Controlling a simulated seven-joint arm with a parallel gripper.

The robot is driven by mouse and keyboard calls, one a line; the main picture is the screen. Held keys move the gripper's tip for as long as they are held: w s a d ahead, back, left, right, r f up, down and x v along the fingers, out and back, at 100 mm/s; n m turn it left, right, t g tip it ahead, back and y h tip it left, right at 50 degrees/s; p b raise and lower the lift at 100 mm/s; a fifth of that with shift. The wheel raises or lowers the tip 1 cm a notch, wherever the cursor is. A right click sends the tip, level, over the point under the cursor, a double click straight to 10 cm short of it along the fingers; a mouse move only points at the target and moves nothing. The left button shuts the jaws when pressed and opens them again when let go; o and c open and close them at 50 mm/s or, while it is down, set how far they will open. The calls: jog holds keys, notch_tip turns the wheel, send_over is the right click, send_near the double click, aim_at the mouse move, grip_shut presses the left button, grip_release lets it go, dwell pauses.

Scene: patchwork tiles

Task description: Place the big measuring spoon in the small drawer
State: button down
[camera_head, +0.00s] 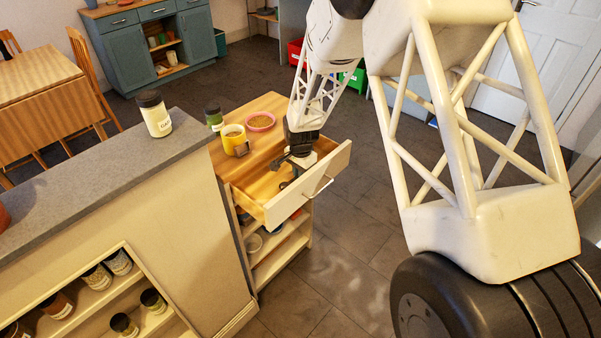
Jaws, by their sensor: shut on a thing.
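The small drawer (270,191) is pulled open from the wooden-topped cabinet, with a cream front and a bar handle. My gripper (292,163) is at the open drawer, pointing down over its inside. It is shut on a small dark thing, most likely the big measuring spoon; my gripper hides much of it and its outline is too small to be sure. I cannot tell whether the held thing touches the drawer floor.
A yellow mug (235,141), a pink bowl (260,121) and a dark-lidded jar (214,117) stand on the wooden top behind the drawer. A grey counter (95,165) with another jar (155,115) is at left. Open shelves (280,250) lie below the drawer.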

jog(key=shift+f, duration=0.15)
jog(key=c, duration=1.1)
grip_release()
jog(key=shift+c, duration=0.2)
notch_tip(320, 180, up, 12)
jog(key=shift+r, duration=0.2)
dwell(0.3)
